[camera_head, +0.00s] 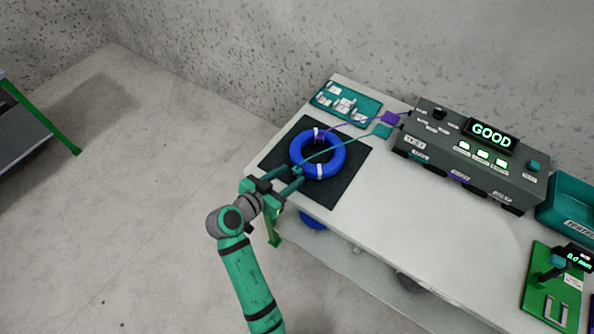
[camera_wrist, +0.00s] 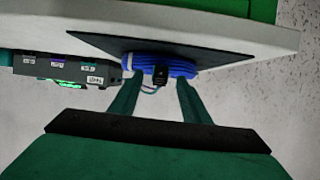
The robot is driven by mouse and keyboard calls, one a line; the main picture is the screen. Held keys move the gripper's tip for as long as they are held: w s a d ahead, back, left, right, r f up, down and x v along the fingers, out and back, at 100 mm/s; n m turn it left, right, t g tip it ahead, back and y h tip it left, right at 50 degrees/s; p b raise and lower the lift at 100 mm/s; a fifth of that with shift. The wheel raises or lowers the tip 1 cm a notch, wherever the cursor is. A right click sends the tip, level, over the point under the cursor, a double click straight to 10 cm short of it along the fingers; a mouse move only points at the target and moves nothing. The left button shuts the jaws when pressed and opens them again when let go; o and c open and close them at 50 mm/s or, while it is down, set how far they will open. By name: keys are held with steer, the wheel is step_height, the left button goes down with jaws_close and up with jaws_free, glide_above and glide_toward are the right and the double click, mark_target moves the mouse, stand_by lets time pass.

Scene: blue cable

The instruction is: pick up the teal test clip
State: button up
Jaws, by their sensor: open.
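A coiled blue cable (camera_head: 335,167) with white ties lies on a dark mat (camera_head: 351,158) on the table. A small teal piece, seemingly the teal test clip (camera_head: 297,169), sits at the coil's near left edge, with a teal wire running from it across the coil to a teal block (camera_head: 383,131) by the tester. My gripper (camera_head: 298,177) is open at that edge, its fingertips close around the teal piece. In the wrist view my gripper (camera_wrist: 160,82) has the coil (camera_wrist: 172,66) ahead and a dark connector (camera_wrist: 160,74) with a looping wire between its fingers. I cannot tell whether they touch.
A grey tester (camera_head: 470,155) reading "GOOD" stands right of the mat, also in the wrist view (camera_wrist: 65,70). A purple block (camera_head: 390,117) with a wire lies beside it. A teal parts tray (camera_head: 345,103) is at the back left. A teal bin (camera_head: 568,200) and green fixture (camera_head: 548,290) are right.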

mark_target(297, 172)
steer(key=shift+x, duration=1.2)
jaws_close()
steer(key=shift+r, duration=0.1)
